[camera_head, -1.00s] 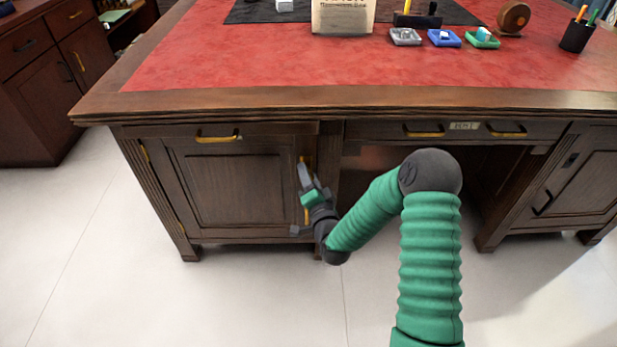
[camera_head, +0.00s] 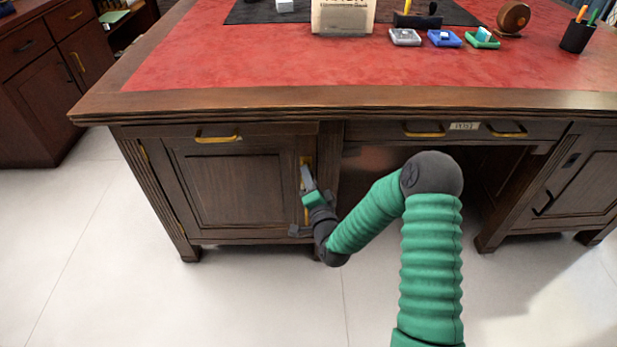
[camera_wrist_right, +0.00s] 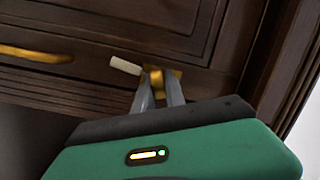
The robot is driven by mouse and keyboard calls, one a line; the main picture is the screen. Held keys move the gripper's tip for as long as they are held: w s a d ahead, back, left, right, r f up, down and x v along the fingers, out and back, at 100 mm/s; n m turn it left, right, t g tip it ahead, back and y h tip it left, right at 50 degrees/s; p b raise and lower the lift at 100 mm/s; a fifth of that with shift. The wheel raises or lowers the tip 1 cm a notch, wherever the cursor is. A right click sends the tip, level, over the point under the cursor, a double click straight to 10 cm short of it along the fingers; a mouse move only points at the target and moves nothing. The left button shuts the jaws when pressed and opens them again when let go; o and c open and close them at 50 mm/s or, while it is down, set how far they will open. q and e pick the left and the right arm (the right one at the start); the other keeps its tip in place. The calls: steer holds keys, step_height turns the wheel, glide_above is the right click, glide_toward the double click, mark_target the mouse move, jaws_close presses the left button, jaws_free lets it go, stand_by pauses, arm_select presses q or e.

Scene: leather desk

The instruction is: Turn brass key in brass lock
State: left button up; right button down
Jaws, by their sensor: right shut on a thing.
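The brass lock (camera_head: 307,159) is a small plate on the right edge of the left cabinet door, above its brass handle. It also shows in the right wrist view (camera_wrist_right: 175,74). My right gripper (camera_head: 306,168) is at the lock. In the wrist view its fingers (camera_wrist_right: 158,90) are shut on the brass key (camera_wrist_right: 155,77), in front of the lock plate. The fingers hide part of the key, and I cannot tell how deep it sits or its turn angle. A pale tag (camera_wrist_right: 125,65) lies beside the key. My left gripper is not in view.
The dark wood desk has a red leather top (camera_head: 230,60) with stamps, coloured trays and a pen cup (camera_head: 577,36). The door's brass handle (camera_wrist_right: 35,54) is close to the gripper. The pale floor (camera_head: 100,270) in front is clear.

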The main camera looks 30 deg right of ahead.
steer(key=shift+w+m, duration=0.1)
steer(key=shift+m, duration=0.8)
steer(key=shift+t, duration=0.3)
steer(key=shift+f+m+b, duration=0.1)
steer(key=shift+m+b, duration=0.25)
steer(key=shift+m, duration=0.25)
steer(key=shift+w+m+h, duration=0.1)
steer(key=shift+m+h, duration=0.2)
steer(key=shift+m, duration=0.7)
steer(key=c, duration=1.3)
jaws_free()
steer(key=shift+w+d, duration=0.1)
steer(key=shift+c, duration=0.2)
